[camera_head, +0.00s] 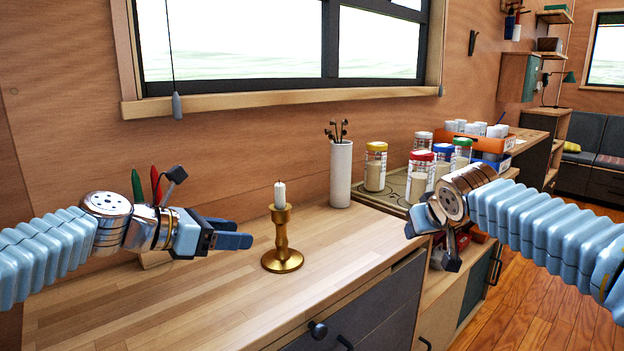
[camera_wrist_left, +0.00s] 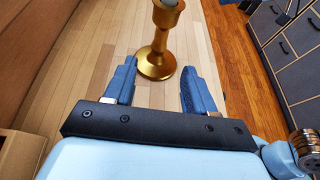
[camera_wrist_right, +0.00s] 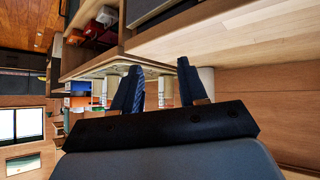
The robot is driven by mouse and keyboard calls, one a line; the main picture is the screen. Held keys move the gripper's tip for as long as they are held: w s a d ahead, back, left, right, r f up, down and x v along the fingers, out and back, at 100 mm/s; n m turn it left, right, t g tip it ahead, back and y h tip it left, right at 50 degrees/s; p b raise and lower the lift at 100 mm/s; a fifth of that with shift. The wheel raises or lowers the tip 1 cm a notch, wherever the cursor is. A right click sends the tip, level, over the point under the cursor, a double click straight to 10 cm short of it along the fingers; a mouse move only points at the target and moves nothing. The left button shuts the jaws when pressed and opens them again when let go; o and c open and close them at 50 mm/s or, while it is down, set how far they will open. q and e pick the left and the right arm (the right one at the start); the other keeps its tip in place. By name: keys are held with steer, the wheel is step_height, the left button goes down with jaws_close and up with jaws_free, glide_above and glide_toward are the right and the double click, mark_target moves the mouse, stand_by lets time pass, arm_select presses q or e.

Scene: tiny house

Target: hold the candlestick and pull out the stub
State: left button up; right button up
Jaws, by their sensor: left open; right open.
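A brass candlestick (camera_head: 282,243) stands upright on the wooden counter (camera_head: 200,310), with a short white candle stub (camera_head: 280,194) in its cup. My left gripper (camera_head: 250,240) is open and empty, just left of the candlestick. In the left wrist view the candlestick (camera_wrist_left: 158,50) stands ahead of the open left fingers (camera_wrist_left: 152,85), not between them; the stub is mostly cut off by the top edge. My right gripper (camera_head: 415,222) is at the counter's right end, away from the candlestick. In the right wrist view its fingers (camera_wrist_right: 158,85) are apart and empty.
A white vase (camera_head: 341,175) stands at the back, right of the candlestick. Several lidded jars (camera_head: 375,168) and an orange crate (camera_head: 480,130) stand farther right. Red and green pointed things (camera_head: 155,183) are behind my left wrist. The counter around the candlestick is clear.

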mark_target(289, 255)
step_height(289, 255, up, 6)
steer(key=a+t+y, duration=0.1)
steer(key=a, duration=0.1)
arm_select(q)
steer(key=shift+w+d+f, duration=0.1)
steer(key=shift+d, duration=0.05)
steer(key=x, duration=1.3)
steer(key=shift+d+f, duration=0.1)
steer(key=shift+d, duration=0.05)
arm_select(e)
steer(key=s+a+r+n+y, duration=0.1)
steer(key=a+r+n+y, duration=0.1)
steer(key=a, duration=0.5)
steer(key=s+a+r+n+g+y, duration=0.1)
steer(key=s+a+r+n+y, duration=0.1)
steer(key=a, duration=0.5)
steer(key=s+a+r+n+g+y, duration=0.1)
steer(key=a+r+n+y, duration=0.1)
steer(key=a+r, duration=0.2)
steer(key=a, duration=0.3)
steer(key=shift+s+r, duration=0.2)
steer(key=shift+s, duration=0.05)
steer(key=shift+a, duration=0.1)
arm_select(q)
jaws_close()
